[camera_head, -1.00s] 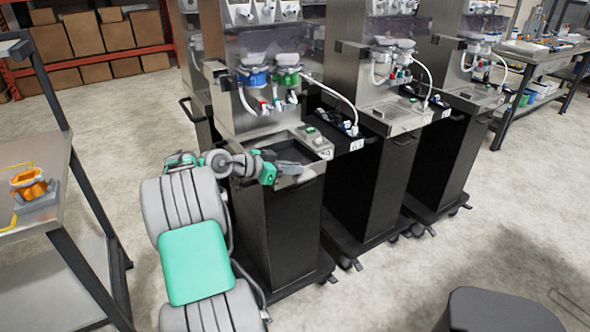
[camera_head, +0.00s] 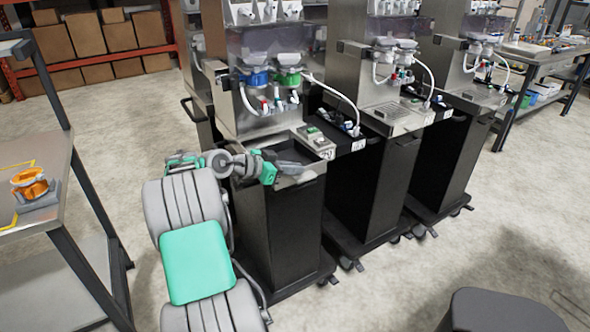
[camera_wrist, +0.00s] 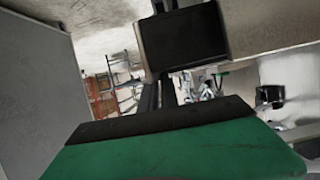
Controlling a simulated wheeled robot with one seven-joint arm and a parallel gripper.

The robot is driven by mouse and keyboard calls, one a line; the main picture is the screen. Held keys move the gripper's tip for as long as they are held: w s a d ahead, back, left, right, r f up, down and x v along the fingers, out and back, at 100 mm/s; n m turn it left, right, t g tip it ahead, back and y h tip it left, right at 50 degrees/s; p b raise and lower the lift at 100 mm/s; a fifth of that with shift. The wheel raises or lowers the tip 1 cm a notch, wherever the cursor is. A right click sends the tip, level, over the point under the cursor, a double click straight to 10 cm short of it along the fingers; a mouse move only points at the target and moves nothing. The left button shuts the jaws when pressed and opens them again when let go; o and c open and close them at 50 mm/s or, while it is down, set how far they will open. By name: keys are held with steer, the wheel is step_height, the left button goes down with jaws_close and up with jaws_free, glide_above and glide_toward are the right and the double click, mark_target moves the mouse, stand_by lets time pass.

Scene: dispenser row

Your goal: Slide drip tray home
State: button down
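My gripper (camera_head: 281,166) is at the front top of the nearest dispenser (camera_head: 278,215), over its shallow deck. A dark grey, flat shape lies in or over the deck's recess beside the gripper. I cannot tell which part of it is drip tray (camera_head: 300,152) and which is finger. In the wrist view, a green housing with a dark edge fills the bottom, and a dark square block sits at the top against a pale panel. The fingertips are not clear in either view, so their opening and any hold on the tray cannot be made out.
More dispensers stand in a row to the right; the second one has a grated tray (camera_head: 397,117) on its deck. White hoses hang above the decks. A bench (camera_head: 40,215) with an orange part (camera_head: 29,184) stands at left. Open floor lies in front.

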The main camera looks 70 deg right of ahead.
steer(key=shift+w+d+r+p, duration=0.1)
steer(key=shift+w+d+p, duration=0.4)
steer(key=shift+w+d, duration=0.4)
steer(key=shift+w+d+p, duration=0.5)
steer(key=shift+w+d, duration=0.1)
steer(key=shift+w, duration=0.5)
steer(key=c, duration=1.5)
jaws_free()
steer(key=shift+c, duration=0.2)
